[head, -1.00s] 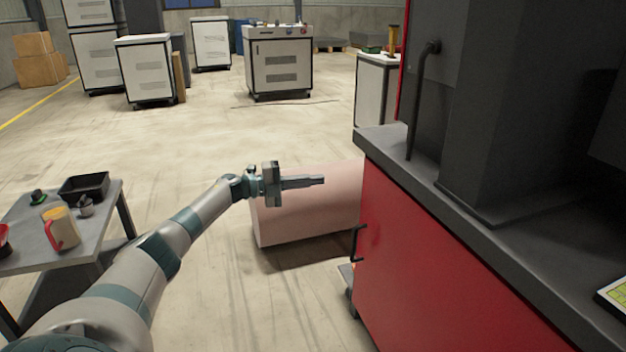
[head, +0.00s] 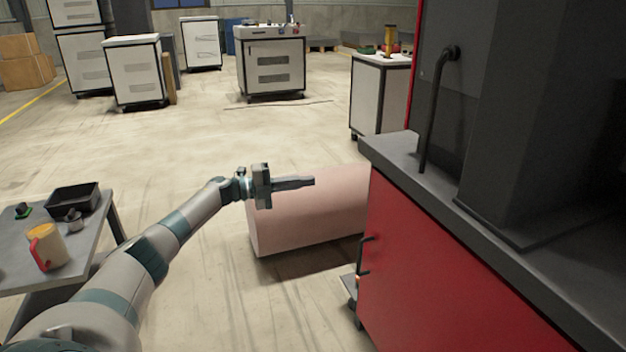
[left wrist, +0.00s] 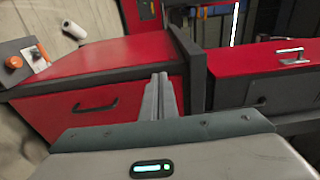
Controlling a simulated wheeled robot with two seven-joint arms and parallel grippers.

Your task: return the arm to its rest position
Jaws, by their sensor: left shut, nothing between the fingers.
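My left arm reaches in from the lower left in the head view, stretched forward over the floor. My left gripper (head: 312,181) is shut and empty, its fingers pointing right, in front of a pink box-like block (head: 305,215). In the left wrist view the closed fingers (left wrist: 160,82) show against a red cabinet (left wrist: 95,100) with a dark handle. My right gripper is not in either view.
A red machine cabinet (head: 450,260) with a dark grey top stands close on the right. A grey side table (head: 80,238) at the left holds a black tray (head: 73,200) and a cup with a red handle (head: 46,246). White cabinets (head: 270,62) stand far back.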

